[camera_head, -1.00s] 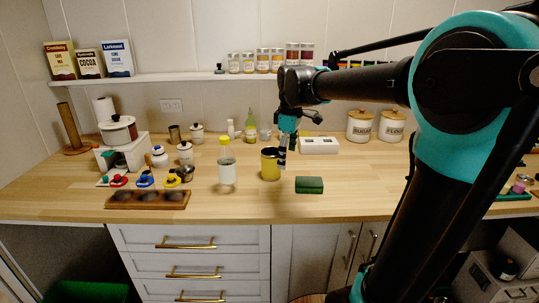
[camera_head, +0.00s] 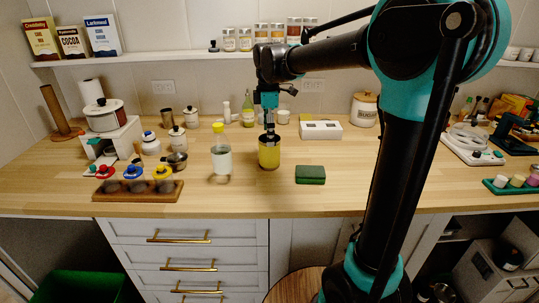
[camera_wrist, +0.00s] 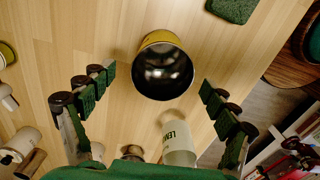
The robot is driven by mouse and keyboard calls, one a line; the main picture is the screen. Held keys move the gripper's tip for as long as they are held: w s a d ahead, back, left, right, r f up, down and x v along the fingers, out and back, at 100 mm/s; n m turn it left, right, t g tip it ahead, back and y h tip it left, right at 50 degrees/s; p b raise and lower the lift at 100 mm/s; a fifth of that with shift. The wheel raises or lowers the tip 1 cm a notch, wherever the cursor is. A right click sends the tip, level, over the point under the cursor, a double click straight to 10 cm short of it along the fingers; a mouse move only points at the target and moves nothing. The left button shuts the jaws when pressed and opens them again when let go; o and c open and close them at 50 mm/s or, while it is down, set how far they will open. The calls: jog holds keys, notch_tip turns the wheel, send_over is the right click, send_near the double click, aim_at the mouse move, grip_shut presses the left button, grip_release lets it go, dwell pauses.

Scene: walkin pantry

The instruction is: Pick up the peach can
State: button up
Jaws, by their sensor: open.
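The peach can is most likely the yellow can (camera_head: 269,155) standing upright on the wooden counter; no label can be read. In the wrist view the yellow can (camera_wrist: 161,40) shows a dark, hollow-looking top and sits ahead of and between the fingers. My gripper (camera_head: 269,131) is above the can in the head view, pointing down. In the wrist view my gripper (camera_wrist: 155,92) is open, with green-padded fingers spread wide on both sides and nothing between the pads. Whether a fingertip touches the can's rim cannot be told.
A clear bottle with a yellow cap (camera_head: 221,158) stands close left of the can. A green sponge (camera_head: 310,174) lies to the right. A wooden tray (camera_head: 130,195) is at the front left. A white box (camera_head: 321,130) is behind. Bare counter lies in front of the can.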

aim_at(269, 151)
jog(key=shift+s+d+f, duration=0.1)
jog(key=shift+s+f, duration=0.05)
jog(key=shift+f, duration=3.4)
jog(key=c, duration=1.2)
jog(key=shift+r, duration=0.15)
jog(key=shift+c, duration=0.2)
